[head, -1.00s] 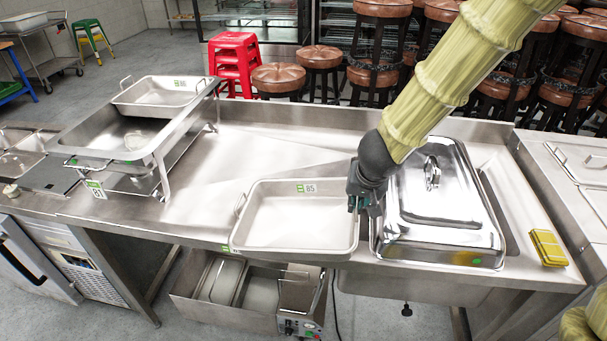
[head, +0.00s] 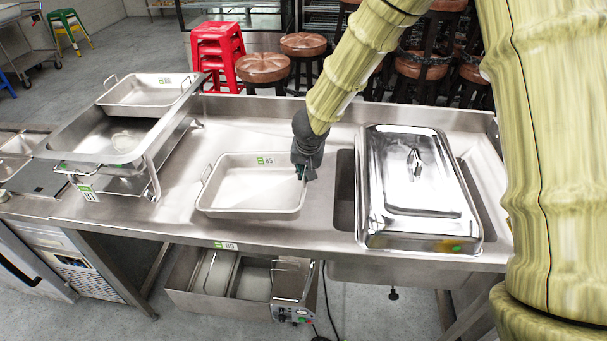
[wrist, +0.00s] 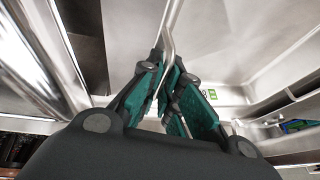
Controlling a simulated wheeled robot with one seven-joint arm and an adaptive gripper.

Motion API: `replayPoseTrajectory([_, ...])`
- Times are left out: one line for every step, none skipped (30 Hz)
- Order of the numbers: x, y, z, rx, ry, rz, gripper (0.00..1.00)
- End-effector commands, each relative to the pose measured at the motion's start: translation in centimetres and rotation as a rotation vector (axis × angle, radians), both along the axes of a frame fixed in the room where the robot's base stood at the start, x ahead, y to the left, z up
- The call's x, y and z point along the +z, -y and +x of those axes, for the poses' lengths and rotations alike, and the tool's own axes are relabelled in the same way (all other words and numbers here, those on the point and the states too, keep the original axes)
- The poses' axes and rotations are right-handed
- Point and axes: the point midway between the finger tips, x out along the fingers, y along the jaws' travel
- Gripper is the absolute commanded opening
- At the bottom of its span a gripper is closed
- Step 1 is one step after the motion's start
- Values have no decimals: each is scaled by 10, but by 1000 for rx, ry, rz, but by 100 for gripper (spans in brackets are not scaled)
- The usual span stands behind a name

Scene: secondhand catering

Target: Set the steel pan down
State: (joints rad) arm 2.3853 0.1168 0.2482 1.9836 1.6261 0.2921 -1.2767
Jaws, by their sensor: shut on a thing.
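The steel pan (head: 250,190) is a shallow rectangular tray with a label reading 85. In the head view it appears level over the middle of the steel counter (head: 150,222), back from the front edge. I cannot tell whether its base touches the counter or is slightly above it. My gripper (head: 303,173) is at the pan's right end, shut on its wire handle. In the wrist view the teal-padded fingers (wrist: 168,85) close around the thin handle (wrist: 168,38). The pan's left handle (head: 207,173) is free.
A lidded chafing dish (head: 415,185) stands to the right, over a dark sink opening (head: 343,190). A chafing frame (head: 75,155) with another pan (head: 148,92) on top stands left. Bare counter lies between the frame and the steel pan. A fryer unit (head: 240,285) sits below.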

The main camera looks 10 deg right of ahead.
Motion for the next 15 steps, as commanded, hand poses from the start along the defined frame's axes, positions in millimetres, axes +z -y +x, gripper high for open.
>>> replayPoseTrajectory([1, -1, 3, 0, 1, 0, 0])
replayPoseTrajectory([0, -2, 4, 0, 0, 0, 0])
replayPoseTrajectory([-1, -3, 5, 0, 0, 0, 0])
replayPoseTrajectory([-2, -3, 5, 1, 0, -1, 0])
replayPoseTrajectory([-3, -3, 5, 1, 0, -1, 0])
replayPoseTrajectory([-6, -3, 5, 1, 0, -2, 0])
replayPoseTrajectory([-9, -3, 5, 1, 0, -2, 0])
replayPoseTrajectory([-12, -3, 5, 1, 0, -2, 0])
replayPoseTrajectory([-16, -3, 5, 1, 0, -3, 0])
replayPoseTrajectory([-19, -3, 5, 1, 0, -3, 0])
replayPoseTrajectory([-22, -3, 5, 3, 0, -2, 0])
replayPoseTrajectory([-27, -3, 5, 2, 1, -2, 0])
replayPoseTrajectory([-30, -3, 5, 1, 1, -2, 0])
replayPoseTrajectory([-32, -3, 5, 1, 0, -3, 0])
replayPoseTrajectory([-34, -3, 5, 1, 1, -2, 0])
